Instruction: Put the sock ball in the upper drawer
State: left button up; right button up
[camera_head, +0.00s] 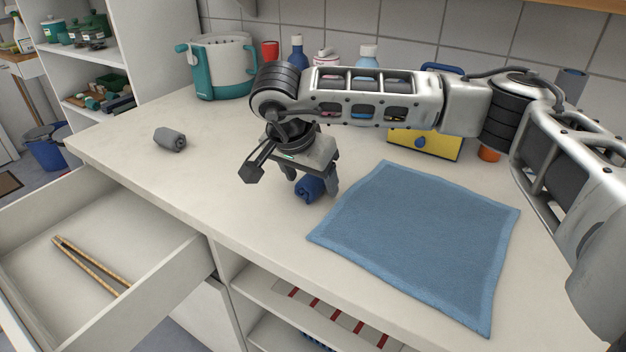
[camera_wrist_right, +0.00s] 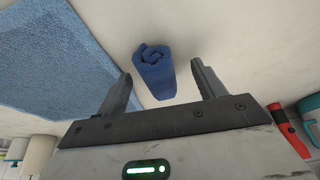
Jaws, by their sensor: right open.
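A dark blue rolled sock ball (camera_head: 309,189) lies on the counter just left of a blue cloth. In the right wrist view the blue roll (camera_wrist_right: 155,73) shows its spiral end and lies between the two fingers. My right gripper (camera_head: 312,183) points down over it, open, with a finger on either side; a gap shows on each side in the wrist view. A second roll, grey (camera_head: 170,139), lies farther left on the counter. The upper drawer (camera_head: 150,297) is pulled open at the lower left, with wooden tongs (camera_head: 90,265) inside. My left gripper is not in view.
The blue cloth (camera_head: 420,235) lies flat on the counter (camera_head: 225,170). A teal and white pot (camera_head: 220,68), bottles and a yellow box (camera_head: 425,143) stand along the back wall. The counter between the grey roll and my gripper is clear.

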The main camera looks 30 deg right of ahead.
jog(key=c, duration=1.1)
jog(key=shift+r, duration=0.1)
jog(key=shift+c, duration=0.2)
